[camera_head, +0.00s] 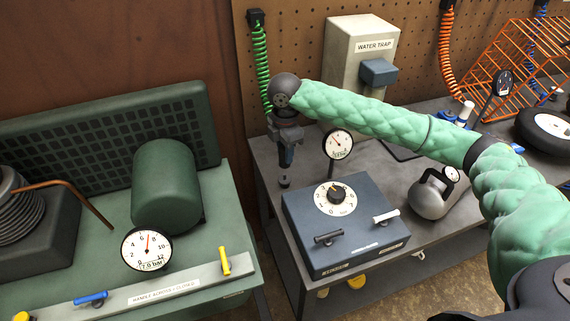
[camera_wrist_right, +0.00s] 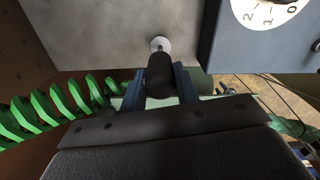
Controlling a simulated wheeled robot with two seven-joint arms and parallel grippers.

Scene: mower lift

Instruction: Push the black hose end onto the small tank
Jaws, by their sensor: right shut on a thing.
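My right gripper (camera_head: 286,158) points down over the left part of the grey bench. In the right wrist view its blue fingers (camera_wrist_right: 160,85) are shut on a black cylinder, which looks like the hose end (camera_wrist_right: 160,72). A small pale disc shows just beyond its tip; whether they touch is unclear. The green coiled hose (camera_head: 260,60) hangs behind my wrist and also runs in from the left in the right wrist view (camera_wrist_right: 50,120). The small grey tank (camera_head: 428,198), with a handle and gauge, stands on the bench, well right of my gripper. My left gripper is out of view.
A blue-grey box (camera_head: 345,240) with a dial and two levers stands between my gripper and the small tank. A dial gauge (camera_head: 338,145) rises behind it. The water trap (camera_head: 352,52) stands at the back. A green compressor bench (camera_head: 190,262) is at left.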

